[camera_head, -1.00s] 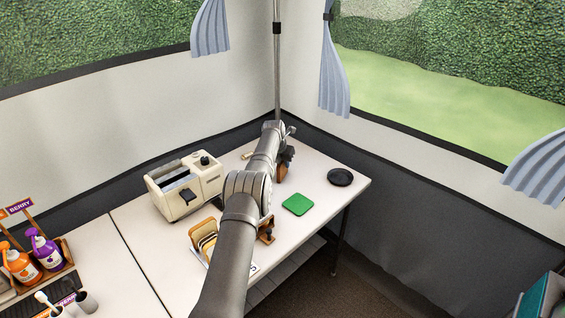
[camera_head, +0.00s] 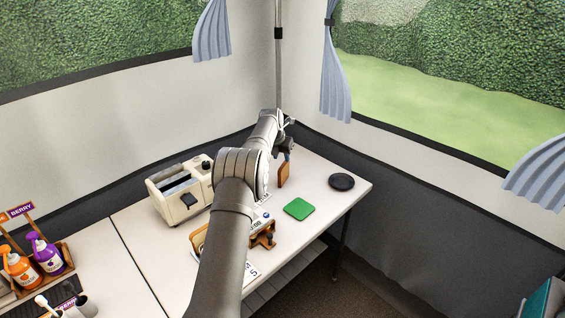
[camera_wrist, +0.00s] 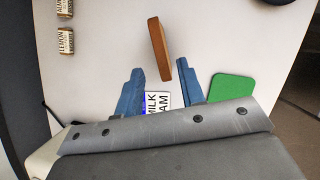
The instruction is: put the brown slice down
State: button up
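The brown slice (camera_head: 284,174) stands on edge on the white table, behind the green square (camera_head: 299,208). In the wrist view the brown slice (camera_wrist: 161,50) shows as a narrow upright slab just ahead of my fingertips. My gripper (camera_wrist: 160,68) is open; its blue fingers lie apart on either side of the slice's near end, with a gap showing on both sides. In the head view my gripper (camera_head: 288,146) is small and partly hidden by my wrist, just above and behind the slice. The green square also shows in the wrist view (camera_wrist: 232,87), right of the fingers.
A cream toaster (camera_head: 182,192) stands left of my arm. A black round dish (camera_head: 341,181) lies near the right table edge. A wooden rack (camera_head: 263,235) is partly hidden by my arm. Two small labelled jars (camera_wrist: 65,40) are at the wrist view's left.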

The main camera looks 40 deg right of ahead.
aim_at(283, 164)
jog(key=shift+v, duration=2.2)
jog(key=shift+f, duration=0.2)
jog(key=x, duration=1.2)
jog(key=shift+r, duration=0.1)
jog(key=shift+r, duration=0.1)
